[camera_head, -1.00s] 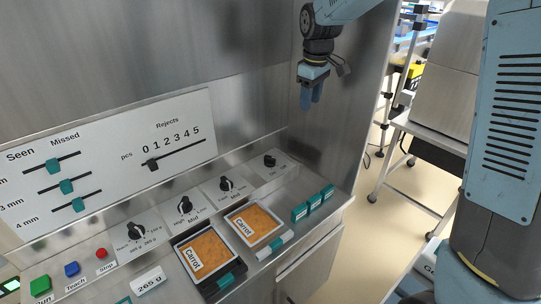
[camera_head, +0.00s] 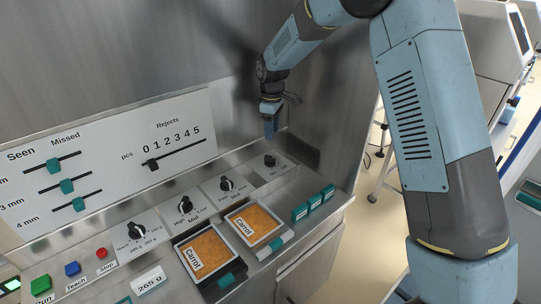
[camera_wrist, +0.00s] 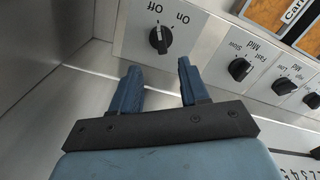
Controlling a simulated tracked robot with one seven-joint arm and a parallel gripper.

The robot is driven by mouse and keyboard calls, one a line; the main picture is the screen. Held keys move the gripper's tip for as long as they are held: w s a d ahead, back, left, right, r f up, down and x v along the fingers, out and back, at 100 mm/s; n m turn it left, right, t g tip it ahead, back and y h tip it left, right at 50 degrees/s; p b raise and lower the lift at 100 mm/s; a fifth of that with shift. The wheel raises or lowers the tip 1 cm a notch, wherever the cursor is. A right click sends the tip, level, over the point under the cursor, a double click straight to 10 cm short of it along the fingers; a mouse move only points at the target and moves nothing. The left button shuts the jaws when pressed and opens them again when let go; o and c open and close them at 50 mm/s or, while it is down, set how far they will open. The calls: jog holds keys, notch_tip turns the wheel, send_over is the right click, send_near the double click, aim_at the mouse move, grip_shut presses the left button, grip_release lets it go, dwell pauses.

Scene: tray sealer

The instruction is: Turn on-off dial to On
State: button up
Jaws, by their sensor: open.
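The on-off dial (camera_head: 270,161) is a black knob on a light plate at the right end of the dial row. In the wrist view the dial (camera_wrist: 160,39) shows beyond my fingertips, with "Off" and "On" printed beside it, upside down. Its white pointer line appears to aim toward "Off". My gripper (camera_head: 269,134) hangs just above and behind the dial in the head view. In the wrist view my gripper (camera_wrist: 158,66) is open, its two blue fingers apart and empty, with the dial ahead between them and not touched.
A speed dial (camera_head: 227,184) and more black dials (camera_head: 185,205) stand left of it. Carrot trays (camera_head: 254,223) lie in front, with teal-ended blocks (camera_head: 314,200) to the right. Steel walls rise close behind and right of the dial.

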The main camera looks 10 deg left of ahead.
aim_at(272, 157)
notch_tip(272, 157, down, 11)
jog(key=shift+f, duration=0.1)
dwell(0.3)
